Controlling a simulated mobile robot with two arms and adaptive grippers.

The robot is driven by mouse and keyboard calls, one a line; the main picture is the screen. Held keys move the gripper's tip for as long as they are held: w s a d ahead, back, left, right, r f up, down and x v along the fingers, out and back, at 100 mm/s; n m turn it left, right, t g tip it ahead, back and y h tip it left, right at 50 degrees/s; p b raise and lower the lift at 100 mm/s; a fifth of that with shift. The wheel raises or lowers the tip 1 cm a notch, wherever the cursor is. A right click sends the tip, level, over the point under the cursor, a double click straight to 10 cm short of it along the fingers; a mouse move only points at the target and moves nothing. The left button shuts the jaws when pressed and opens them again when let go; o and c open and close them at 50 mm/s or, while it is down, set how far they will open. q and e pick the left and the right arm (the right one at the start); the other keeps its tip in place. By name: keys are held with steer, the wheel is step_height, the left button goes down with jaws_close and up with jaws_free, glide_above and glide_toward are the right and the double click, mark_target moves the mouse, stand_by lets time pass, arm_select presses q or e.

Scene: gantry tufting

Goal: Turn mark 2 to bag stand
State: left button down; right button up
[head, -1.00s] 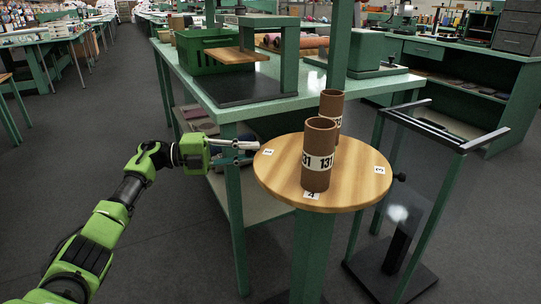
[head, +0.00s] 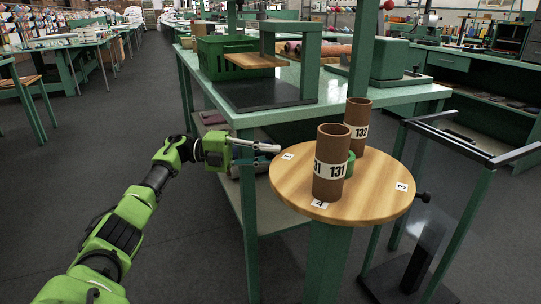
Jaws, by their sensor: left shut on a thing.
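A round wooden turntable (head: 380,200) on a green post bears two brown tubes, labelled 131 (head: 331,160) at the front and 132 (head: 357,125) behind. White mark 4 (head: 319,204) is at the front rim and mark 3 (head: 402,187) at the right, toward the stand. A mark that looks like 1 (head: 288,156) is at the left rim. Mark 2 is not visible, and the tubes cover part of the far side. My left gripper (head: 270,154) is shut on the left rim of the turntable. The bag stand seems to be the black-topped frame (head: 478,140) at the right. My right gripper is out of view.
A green table (head: 215,105) stands close behind, with a green crate (head: 222,62) and a press-like frame. A dark knob (head: 423,197) sticks out at the turntable's right. A small green piece (head: 351,160) shows between the tubes. Floor at the left is open.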

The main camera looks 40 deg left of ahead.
arm_select(q)
steer(key=c, duration=1.9)
jaws_free()
steer(key=shift+a, duration=0.1)
steer(key=v, duration=1.2)
